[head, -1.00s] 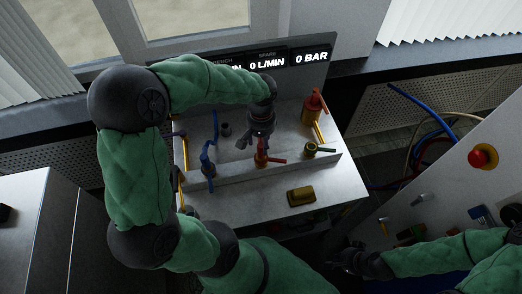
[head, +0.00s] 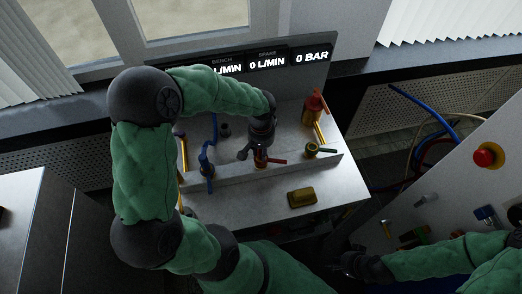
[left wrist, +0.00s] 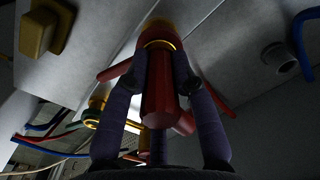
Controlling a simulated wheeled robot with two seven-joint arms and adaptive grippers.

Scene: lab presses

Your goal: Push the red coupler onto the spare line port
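In the left wrist view a red cylinder (left wrist: 160,95), apparently the red coupler, points its round end towards my palm. A gold collar (left wrist: 158,42) is at its far end. Two dark fingers of my left gripper (left wrist: 166,75) lie close along its sides; firm contact is not clear. In the head view my left gripper (head: 258,145) is low over a red fitting (head: 260,161) with a red lever (head: 277,161) on the bench step. The gripper hides most of the fitting and any port under it. My right gripper (head: 347,262) is at lower right, its fingers too dark to read.
A yellow block (head: 301,197) lies on the clear front bench. An emergency button (head: 485,156) is on the right panel.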

